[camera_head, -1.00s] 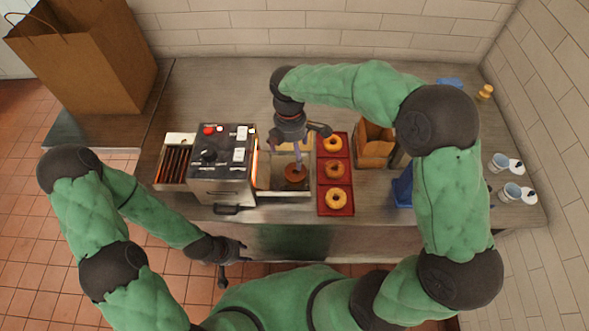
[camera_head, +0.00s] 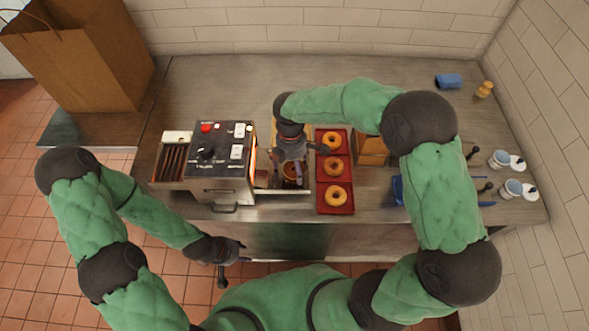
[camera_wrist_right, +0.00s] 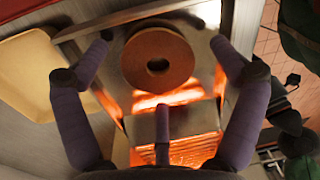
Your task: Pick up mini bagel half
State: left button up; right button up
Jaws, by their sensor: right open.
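A brown mini bagel half (camera_wrist_right: 158,58) with a centre hole lies on the metal outfeed of the toaster (camera_head: 221,160). In the head view the bagel half (camera_head: 291,170) is partly hidden by my right gripper (camera_head: 294,178). That gripper is open above the bagel half. In the right wrist view its purple fingers (camera_wrist_right: 155,80) spread to either side of the bagel half, with a third finger below it, and none is clearly closed on it. My left gripper (camera_head: 226,262) hangs empty in front of the counter; its jaw state is unclear.
A red tray (camera_head: 335,211) with three bagels stands just right of the toaster outfeed. Glowing orange heat shows inside the toaster. A brown box (camera_head: 371,151), a blue cup (camera_head: 448,81) and white cups stand further right.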

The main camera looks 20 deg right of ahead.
jog(key=c, duration=1)
jog(key=shift+o, duration=0.2)
